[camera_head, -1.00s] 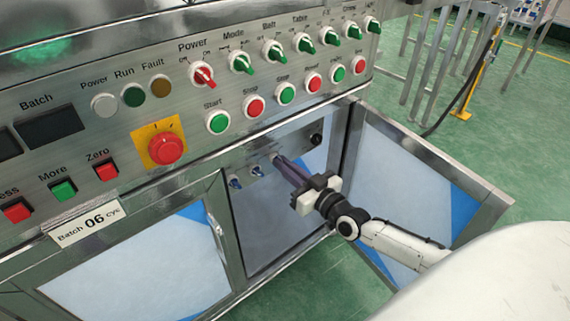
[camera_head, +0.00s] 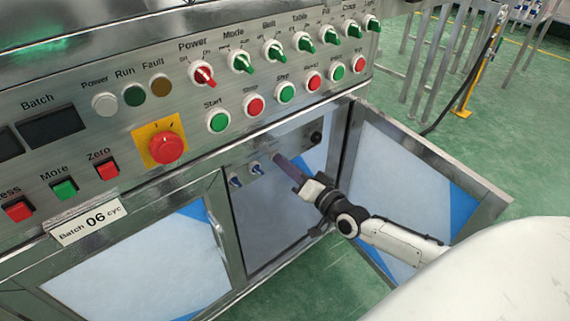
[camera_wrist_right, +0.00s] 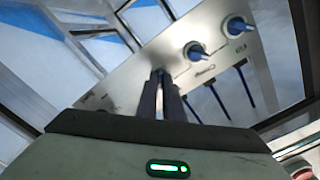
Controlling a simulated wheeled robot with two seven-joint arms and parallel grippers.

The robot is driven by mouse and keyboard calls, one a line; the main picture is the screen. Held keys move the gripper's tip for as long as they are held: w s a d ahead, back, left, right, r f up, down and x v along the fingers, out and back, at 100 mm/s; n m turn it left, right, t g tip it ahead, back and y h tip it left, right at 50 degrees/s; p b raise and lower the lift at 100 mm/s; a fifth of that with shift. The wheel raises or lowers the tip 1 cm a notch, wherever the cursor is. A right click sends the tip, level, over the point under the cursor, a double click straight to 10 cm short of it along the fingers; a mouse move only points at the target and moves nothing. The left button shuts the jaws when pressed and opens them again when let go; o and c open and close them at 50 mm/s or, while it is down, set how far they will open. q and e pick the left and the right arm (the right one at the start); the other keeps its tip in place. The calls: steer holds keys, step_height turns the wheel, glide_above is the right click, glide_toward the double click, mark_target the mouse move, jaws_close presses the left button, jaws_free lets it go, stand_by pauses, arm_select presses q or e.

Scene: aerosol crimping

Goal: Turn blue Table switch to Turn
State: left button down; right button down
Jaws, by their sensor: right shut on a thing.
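A small lower panel (camera_head: 288,145) below the main console carries a row of blue switches. Two of them, the left one (camera_head: 235,182) and the middle one (camera_head: 256,168), are uncovered. They also show in the right wrist view, the left one (camera_wrist_right: 237,26) and the middle one (camera_wrist_right: 195,51). My right gripper (camera_head: 278,159) reaches the third place in this row, right of the middle switch. In the right wrist view its fingers (camera_wrist_right: 160,76) are close together at the panel, shut on the blue switch there, which they hide almost wholly. Its label is not readable. My left gripper is out of view.
Above is the main console with green switches, a red Power switch (camera_head: 204,75) and push buttons. A black round knob (camera_head: 316,138) sits right of the gripper. An open cabinet door (camera_head: 410,170) stands to the right, close to my arm.

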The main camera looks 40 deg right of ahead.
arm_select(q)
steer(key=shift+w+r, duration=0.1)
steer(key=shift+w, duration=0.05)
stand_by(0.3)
arm_select(e)
steer(key=c, duration=1.9)
jaws_free()
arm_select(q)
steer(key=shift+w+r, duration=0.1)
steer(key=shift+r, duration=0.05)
arm_select(e)
steer(key=shift+s, duration=0.15)
